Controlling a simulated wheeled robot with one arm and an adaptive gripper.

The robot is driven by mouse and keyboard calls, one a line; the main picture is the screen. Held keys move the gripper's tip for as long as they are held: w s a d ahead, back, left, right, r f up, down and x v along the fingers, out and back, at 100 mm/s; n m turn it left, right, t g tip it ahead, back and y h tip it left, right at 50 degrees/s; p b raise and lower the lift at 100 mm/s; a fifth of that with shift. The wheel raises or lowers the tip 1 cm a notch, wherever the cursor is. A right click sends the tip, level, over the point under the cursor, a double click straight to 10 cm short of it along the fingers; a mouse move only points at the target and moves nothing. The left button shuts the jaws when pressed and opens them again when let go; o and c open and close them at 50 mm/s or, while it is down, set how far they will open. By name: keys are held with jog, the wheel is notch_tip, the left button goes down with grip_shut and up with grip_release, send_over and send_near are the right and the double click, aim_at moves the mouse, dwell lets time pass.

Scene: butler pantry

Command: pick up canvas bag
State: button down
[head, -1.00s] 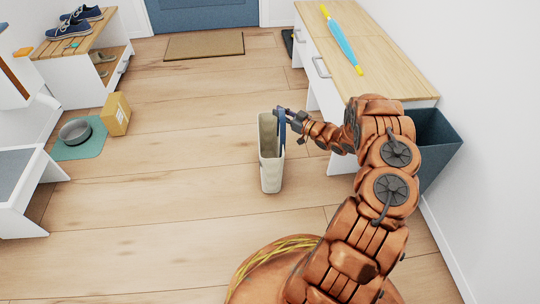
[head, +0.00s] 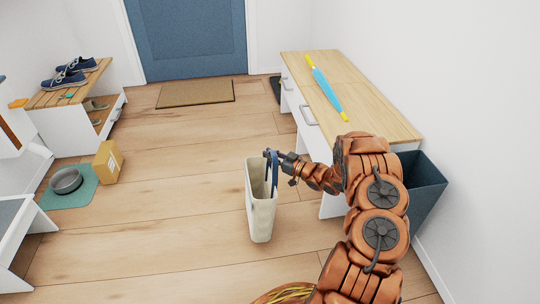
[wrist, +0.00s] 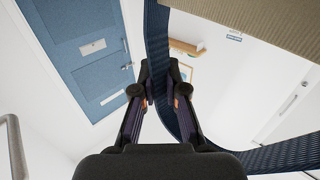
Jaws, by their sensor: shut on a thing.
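The canvas bag (head: 260,212) is tall and beige with dark blue straps. It is upright with its mouth open, left of the wooden-topped cabinet in the head view. My gripper (head: 275,157) is shut on a blue strap at the right side of its mouth. In the wrist view, the blue strap (wrist: 157,40) passes between the fingertips of my gripper (wrist: 160,72), and the beige bag body (wrist: 265,22) shows at the upper right. I cannot tell whether the bag's base touches the floor.
The cabinet (head: 372,108) carries a blue and yellow umbrella (head: 327,90). A dark bin (head: 425,190) stands against the right wall. A cardboard box (head: 107,162) and a grey bowl (head: 66,180) on a green mat are at left. The floor around the bag is clear.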

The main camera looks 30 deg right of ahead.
jog(key=s+a+r+p, duration=0.1)
jog(key=s+a+p, duration=0.3)
jog(key=s, duration=0.9)
jog(key=a, duration=0.3)
jog(key=shift+s+r, duration=0.25)
jog(key=shift+a, duration=0.1)
